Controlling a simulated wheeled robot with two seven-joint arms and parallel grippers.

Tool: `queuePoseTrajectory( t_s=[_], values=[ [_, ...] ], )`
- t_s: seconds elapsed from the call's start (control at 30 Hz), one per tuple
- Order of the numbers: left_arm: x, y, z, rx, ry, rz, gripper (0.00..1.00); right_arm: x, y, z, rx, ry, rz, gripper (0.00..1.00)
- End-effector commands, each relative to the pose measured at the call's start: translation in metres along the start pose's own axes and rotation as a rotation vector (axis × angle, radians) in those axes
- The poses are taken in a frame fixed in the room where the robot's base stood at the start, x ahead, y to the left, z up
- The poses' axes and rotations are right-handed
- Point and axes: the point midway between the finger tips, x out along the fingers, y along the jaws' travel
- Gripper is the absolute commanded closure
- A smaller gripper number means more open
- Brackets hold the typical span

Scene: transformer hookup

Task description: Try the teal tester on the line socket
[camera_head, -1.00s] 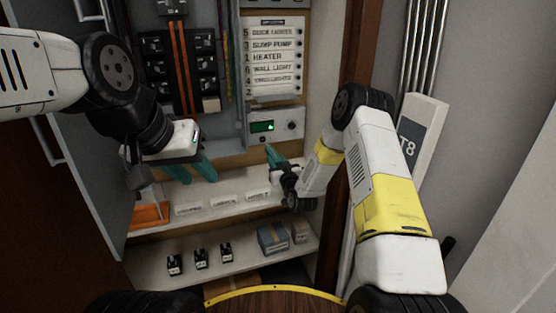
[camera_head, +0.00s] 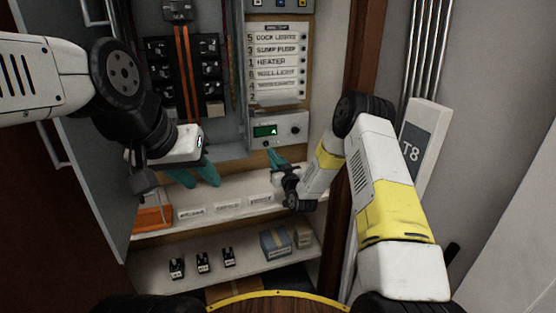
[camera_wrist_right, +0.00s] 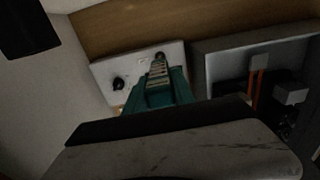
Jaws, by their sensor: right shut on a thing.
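My right gripper (camera_head: 272,154) is shut just below the white meter unit (camera_head: 291,120). In the right wrist view a grey ridged piece (camera_wrist_right: 158,83) shows between its teal fingers (camera_wrist_right: 160,100); I take it as part of the tester, whose body is mostly hidden. The ridged piece points at a dark round socket (camera_wrist_right: 160,57) on the unit's face and overlaps it in view. I cannot tell whether it is touching or inserted. The unit's green display (camera_head: 265,131) shows a small lit mark. My left gripper (camera_head: 204,184) is open and empty, its teal fingers apart above the upper shelf.
The upper shelf (camera_head: 235,222) has three white labels and an orange holder (camera_head: 153,217). The lower shelf has three small black devices (camera_head: 203,262), a blue-grey box (camera_head: 275,241) and a cardboard box (camera_head: 302,237). A breaker panel (camera_head: 215,70) and a label list (camera_head: 276,62) are above.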

Motion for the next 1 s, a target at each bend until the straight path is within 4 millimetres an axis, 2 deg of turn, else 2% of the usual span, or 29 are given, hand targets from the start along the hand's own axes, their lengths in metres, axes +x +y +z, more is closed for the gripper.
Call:
queuePoseTrajectory(
  t_s=[1.0],
  values=[
    [0.0,0.0,0.0,0.0,0.0,0.0,0.64,0.0104,0.0,-0.0006,0.0,0.002,0.0,1.0]
  ],
)
